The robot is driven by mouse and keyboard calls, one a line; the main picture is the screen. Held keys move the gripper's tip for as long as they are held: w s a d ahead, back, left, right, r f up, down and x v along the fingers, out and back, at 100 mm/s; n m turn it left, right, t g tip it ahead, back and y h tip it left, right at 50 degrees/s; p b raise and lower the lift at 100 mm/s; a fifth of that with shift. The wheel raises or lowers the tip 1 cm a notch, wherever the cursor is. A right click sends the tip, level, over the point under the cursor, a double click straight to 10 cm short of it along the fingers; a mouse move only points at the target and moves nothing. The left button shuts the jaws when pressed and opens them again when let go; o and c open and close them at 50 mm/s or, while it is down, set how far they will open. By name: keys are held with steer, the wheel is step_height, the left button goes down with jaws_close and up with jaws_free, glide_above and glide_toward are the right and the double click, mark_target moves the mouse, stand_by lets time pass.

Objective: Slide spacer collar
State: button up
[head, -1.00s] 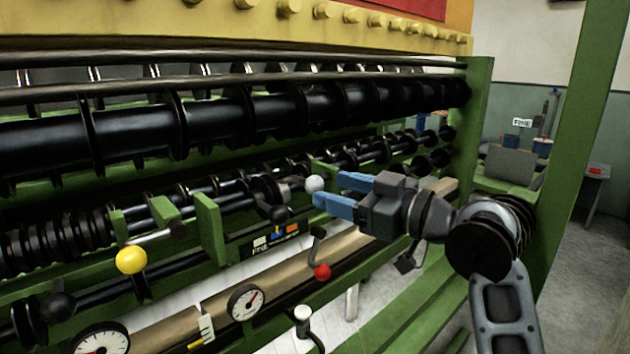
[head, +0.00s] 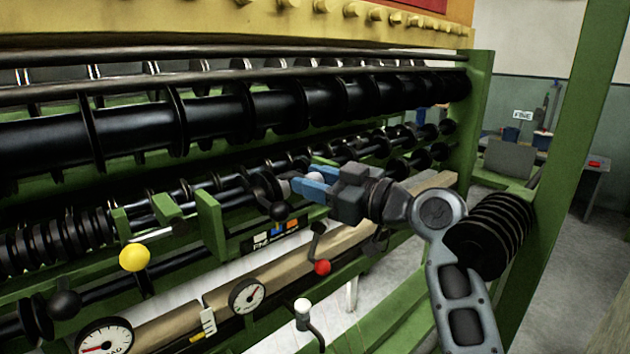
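A dark collar (head: 264,184) sits on the black shaft in the middle of the green machine in the head view. A pale round knob (head: 315,177) is beside it on the right, partly hidden by my gripper. My gripper (head: 310,180) has blue fingers that point left and stand apart at either side of the knob. I cannot tell whether they touch it. The nearer finger covers part of the knob and of the shaft behind.
A black ball handle (head: 279,211) hangs just below the collar. A red knob (head: 322,267), a yellow ball (head: 134,257) and dial gauges (head: 247,296) line the front. A green plate (head: 211,226) stands left of the collar. The aisle floor at right is open.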

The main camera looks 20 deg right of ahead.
jaws_close()
steer(key=w+d+b, duration=0.2)
steer(key=d+b, duration=0.2)
steer(key=d, duration=0.3)
steer(key=shift+w, duration=0.1)
steer(key=o, duration=0.5)
jaws_free()
steer(key=shift+a, duration=0.1)
